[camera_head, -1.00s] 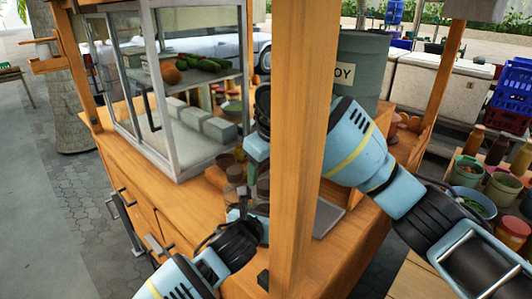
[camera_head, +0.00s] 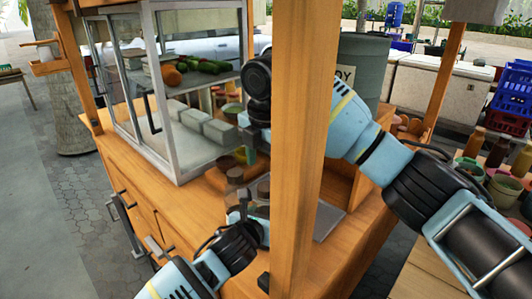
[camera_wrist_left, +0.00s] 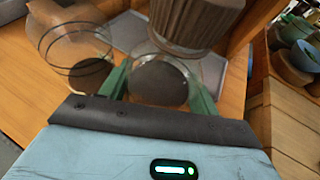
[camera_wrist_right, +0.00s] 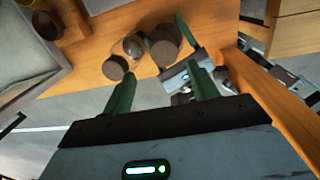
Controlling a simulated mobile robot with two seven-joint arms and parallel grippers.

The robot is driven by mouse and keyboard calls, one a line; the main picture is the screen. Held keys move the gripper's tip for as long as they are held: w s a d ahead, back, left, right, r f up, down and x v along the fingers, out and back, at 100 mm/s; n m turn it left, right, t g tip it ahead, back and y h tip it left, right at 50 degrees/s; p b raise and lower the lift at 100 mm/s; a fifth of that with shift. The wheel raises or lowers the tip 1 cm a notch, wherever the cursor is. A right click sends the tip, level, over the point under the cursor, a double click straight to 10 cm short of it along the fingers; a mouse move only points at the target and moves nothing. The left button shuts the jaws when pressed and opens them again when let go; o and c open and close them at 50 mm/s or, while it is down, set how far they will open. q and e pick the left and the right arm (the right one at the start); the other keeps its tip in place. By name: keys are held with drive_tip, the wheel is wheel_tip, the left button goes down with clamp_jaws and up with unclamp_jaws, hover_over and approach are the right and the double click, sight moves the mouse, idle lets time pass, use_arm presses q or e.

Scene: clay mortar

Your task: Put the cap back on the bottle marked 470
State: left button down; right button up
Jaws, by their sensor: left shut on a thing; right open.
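My left gripper (camera_wrist_left: 158,95) is shut around a clear glass bottle (camera_wrist_left: 160,80) with dark contents; it also shows in the head view (camera_head: 243,212). A ribbed brown cap (camera_wrist_left: 195,20) sits at the bottle's mouth; I cannot tell whether it is fully seated. In the right wrist view the cap (camera_wrist_right: 165,47) is near the left fingers. A second glass vessel (camera_wrist_left: 90,62) with dark contents stands to the left, apart from the left gripper. My right gripper (camera_wrist_right: 160,92) is open and empty above the bottles. No number 470 is readable.
A wooden post (camera_head: 303,150) stands in front of the counter and hides part of my right arm. A glass display case (camera_head: 175,90) stands on the left. A flat grey tray (camera_wrist_left: 150,32) lies behind the bottles. The front-left counter top (camera_head: 165,192) is clear.

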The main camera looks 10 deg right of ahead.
sight(266, 186)
drive_tip(key=n, duration=0.2)
drive_tip(key=r+n, duration=0.1)
drive_tip(key=n, duration=0.1)
drive_tip(key=shift+w+d+g, duration=0.1)
drive_tip(key=shift+g, duration=0.2)
drive_tip(key=n, duration=0.3)
drive_tip(key=r+n, duration=0.1)
drive_tip(key=n, duration=0.1)
drive_tip(key=shift+d+g, duration=0.2)
drive_tip(key=shift+g, duration=0.1)
drive_tip(key=shift+f, duration=0.15)
drive_tip(key=shift+f, duration=3.95)
